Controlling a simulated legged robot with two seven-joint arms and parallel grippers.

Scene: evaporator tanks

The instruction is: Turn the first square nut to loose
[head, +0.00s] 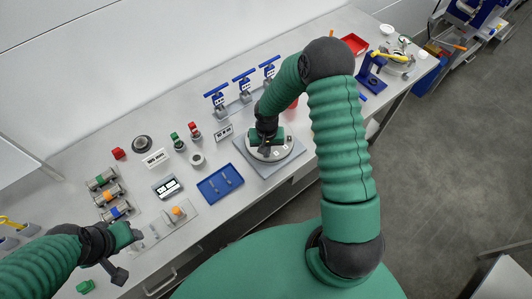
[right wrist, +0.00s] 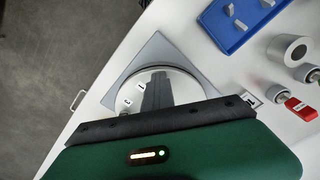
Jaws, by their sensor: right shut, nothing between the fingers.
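A round pale disc (head: 285,152) lies on a square grey plate (head: 298,149) at the middle of the bench. In the right wrist view the disc (right wrist: 176,72) shows small pale square pieces (right wrist: 127,102) with dark marks; I cannot tell which is the first square nut. My right gripper (head: 264,148) points down over the left part of the disc, shut and empty. In the right wrist view its dark fingers (right wrist: 156,92) hide part of the disc; contact cannot be told. My left gripper (head: 118,272) is at the lower left, away from the disc; its opening is unclear.
A blue tray (head: 220,184) with small grey parts lies left of the plate. Several blue-handled valves (head: 242,84) stand behind it. A red bin (head: 355,44) and a blue stand (head: 370,75) are farther right. The bench's front edge is close to the plate.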

